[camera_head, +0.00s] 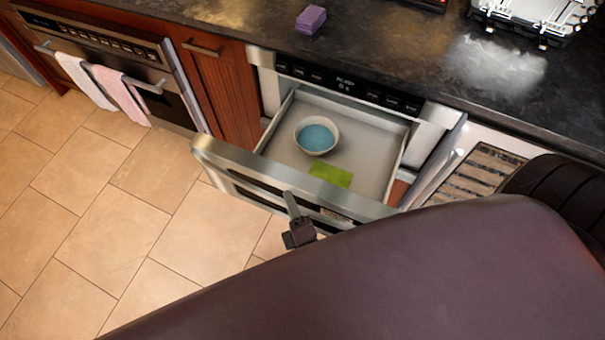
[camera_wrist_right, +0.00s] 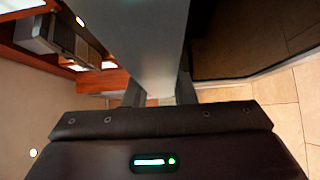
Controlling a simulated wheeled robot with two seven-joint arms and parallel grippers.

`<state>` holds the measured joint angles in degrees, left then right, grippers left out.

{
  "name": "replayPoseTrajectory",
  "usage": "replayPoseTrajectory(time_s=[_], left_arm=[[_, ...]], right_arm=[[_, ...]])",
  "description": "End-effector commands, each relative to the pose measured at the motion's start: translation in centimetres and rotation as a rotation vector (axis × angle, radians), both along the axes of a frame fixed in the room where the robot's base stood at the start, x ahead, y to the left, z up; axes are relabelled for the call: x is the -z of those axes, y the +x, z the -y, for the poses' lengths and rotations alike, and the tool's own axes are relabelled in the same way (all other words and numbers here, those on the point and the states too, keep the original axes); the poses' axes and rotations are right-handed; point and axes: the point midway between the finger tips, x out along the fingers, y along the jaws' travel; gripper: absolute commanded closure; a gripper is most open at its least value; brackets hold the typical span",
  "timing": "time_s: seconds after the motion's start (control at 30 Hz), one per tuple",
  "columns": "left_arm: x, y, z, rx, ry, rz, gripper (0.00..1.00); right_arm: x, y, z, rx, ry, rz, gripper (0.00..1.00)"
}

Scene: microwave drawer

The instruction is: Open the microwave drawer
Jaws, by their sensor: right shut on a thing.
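The microwave drawer (camera_head: 375,176) is pulled out from under the counter, and its inside shows from above. A bowl with a blue inside (camera_head: 316,135) and a flat green piece (camera_head: 330,175) lie in it. My right gripper (camera_head: 294,212) is at the drawer's front panel (camera_head: 240,163), shut on its top edge or handle; I cannot tell which. In the right wrist view the fingers (camera_wrist_right: 160,90) close around a grey bar-like part (camera_wrist_right: 150,45). My right arm hides the lower right of the head view. My left gripper is not in view.
The dark counter (camera_head: 390,60) runs above the drawer, with a purple sponge-like block (camera_head: 311,19) and a dish rack (camera_head: 530,18). An oven with towels (camera_head: 88,80) stands left. An open dishwasher-like door with a mat (camera_head: 478,170) is right. The tile floor (camera_head: 110,220) is clear at left.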

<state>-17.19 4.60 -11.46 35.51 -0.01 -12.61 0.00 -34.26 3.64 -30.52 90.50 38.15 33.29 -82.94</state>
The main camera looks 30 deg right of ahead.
Motion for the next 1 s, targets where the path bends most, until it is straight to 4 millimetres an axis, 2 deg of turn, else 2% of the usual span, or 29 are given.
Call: replayPoseTrajectory(time_s=[0.1,0.3,0.83,0.87,1.0], left_arm=[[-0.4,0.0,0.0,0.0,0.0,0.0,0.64],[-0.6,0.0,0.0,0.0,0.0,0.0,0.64],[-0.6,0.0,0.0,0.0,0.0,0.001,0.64],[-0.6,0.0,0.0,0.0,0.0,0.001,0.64],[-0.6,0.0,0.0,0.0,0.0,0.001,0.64]], right_arm=[[0.0,-1.5,-1.7,-0.001,0.001,-0.003,1.0],[0.0,-2.8,-3.3,-0.001,0.001,-0.002,1.0],[0.1,-3.3,-3.9,0.0,-0.001,0.0,1.0],[0.1,-3.3,-3.9,0.0,-0.001,0.0,0.74],[0.1,-3.3,-3.8,0.0,-0.001,0.0,0.55]])
